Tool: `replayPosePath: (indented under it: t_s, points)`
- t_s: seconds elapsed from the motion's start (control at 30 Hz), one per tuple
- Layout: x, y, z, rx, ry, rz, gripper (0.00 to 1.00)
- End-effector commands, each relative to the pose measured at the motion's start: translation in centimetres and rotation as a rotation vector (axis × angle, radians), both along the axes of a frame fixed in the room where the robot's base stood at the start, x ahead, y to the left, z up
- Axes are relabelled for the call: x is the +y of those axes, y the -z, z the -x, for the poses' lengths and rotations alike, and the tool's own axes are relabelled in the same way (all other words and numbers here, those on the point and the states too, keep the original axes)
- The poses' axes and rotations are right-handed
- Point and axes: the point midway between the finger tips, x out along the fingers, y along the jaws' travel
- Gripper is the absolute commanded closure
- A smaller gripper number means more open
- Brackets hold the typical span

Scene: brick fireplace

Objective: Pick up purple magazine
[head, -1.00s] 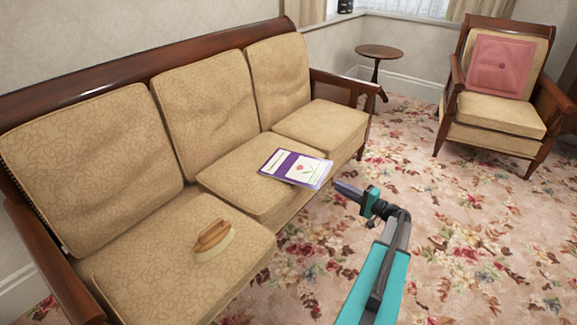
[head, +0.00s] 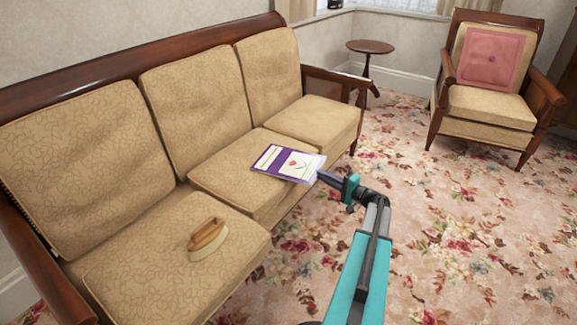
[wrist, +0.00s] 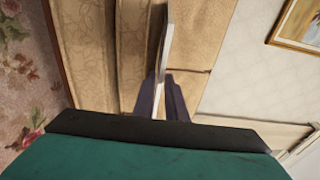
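The purple magazine (head: 287,163) lies on the sofa's middle seat cushion, its near right end at the cushion's front edge. It has a white cover panel with a red flower. My gripper (head: 325,177) is at that near right end. In the wrist view the magazine shows edge-on as a thin pale strip (wrist: 165,45). The two dark purple fingers of my gripper (wrist: 162,90) stand on either side of the strip, close against it with no clear gap. I see no clear space between the magazine and the cushion.
A wooden-backed brush (head: 207,238) lies on the sofa's near seat. The sofa (head: 312,112) has a dark wooden frame. A small round table (head: 370,47) and an armchair (head: 488,106) with a pink cushion (head: 492,59) stand behind. The flowered carpet (head: 450,220) is clear.

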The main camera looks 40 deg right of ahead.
Motion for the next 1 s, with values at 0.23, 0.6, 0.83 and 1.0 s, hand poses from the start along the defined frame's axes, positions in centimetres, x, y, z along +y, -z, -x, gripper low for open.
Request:
replayPosePath:
  t_s: [0.23, 0.6, 0.83, 1.0]
  points:
    - [0.4, 0.1, -2.7, 0.000, -0.002, -0.001, 0.88]
    - [0.5, 0.0, -3.1, 0.000, -0.001, -0.001, 0.88]
    - [0.7, 0.1, -4.2, 0.000, -0.003, 0.000, 0.88]
    - [1.2, 0.1, -6.1, 0.000, -0.004, 0.001, 0.88]
